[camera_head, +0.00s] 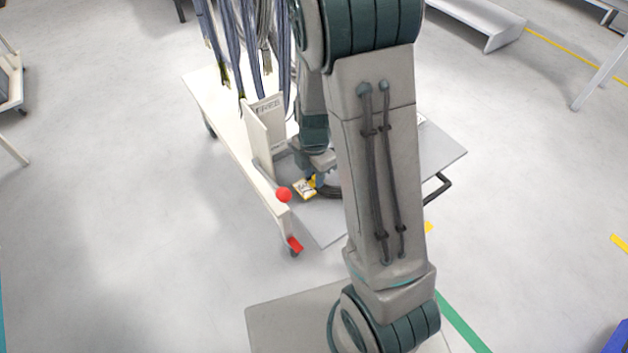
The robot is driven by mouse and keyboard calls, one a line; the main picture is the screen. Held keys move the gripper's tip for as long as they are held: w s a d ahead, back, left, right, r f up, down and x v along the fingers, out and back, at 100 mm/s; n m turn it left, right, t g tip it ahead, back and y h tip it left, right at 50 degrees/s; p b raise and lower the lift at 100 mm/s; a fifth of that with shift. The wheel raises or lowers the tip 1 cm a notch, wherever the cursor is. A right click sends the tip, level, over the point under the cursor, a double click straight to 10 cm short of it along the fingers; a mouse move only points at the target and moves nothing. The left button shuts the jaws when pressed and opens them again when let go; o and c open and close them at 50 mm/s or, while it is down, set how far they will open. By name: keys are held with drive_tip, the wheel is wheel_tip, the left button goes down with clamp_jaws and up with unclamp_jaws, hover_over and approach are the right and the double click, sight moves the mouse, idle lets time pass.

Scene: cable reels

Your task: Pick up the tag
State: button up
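A small white and yellow piece with dark marks (303,190), which looks like the tag, is on the grey deck of a cart, right of a red ball. It is too small to read. My gripper (313,182) is low over the deck, right beside the tag in the picture. My own arm covers much of that area. The fingers are too small and too hidden to show whether they are open or shut, or whether they touch the tag.
The cart (236,141) has a cream edge, an upright panel marked FREE (266,122) and hanging cables (247,45) behind. The red ball (284,194) sits at the panel's near end. A black handle (437,190) sticks out right. Open floor (110,200) lies left.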

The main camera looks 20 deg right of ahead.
clamp_jaws()
drive_tip(key=shift+r, duration=0.1)
drive_tip(key=shift+r, duration=0.5)
drive_tip(key=r, duration=0.1)
drive_tip(key=d+r, duration=0.1)
drive_tip(key=r, duration=0.1)
drive_tip(key=shift+s+r+b, duration=0.1)
drive_tip(key=shift+r+b, duration=0.1)
drive_tip(key=shift+b, duration=0.15)
drive_tip(key=s+d+r+b, duration=0.1)
drive_tip(key=s+d+r, duration=0.3)
drive_tip(key=d, duration=0.6)
wheel_tip(320, 180, up, 2)
drive_tip(key=shift+r, duration=0.2)
drive_tip(key=shift+a+r, duration=0.1)
drive_tip(key=shift+r+p, duration=0.75)
drive_tip(key=shift+r, duration=0.65)
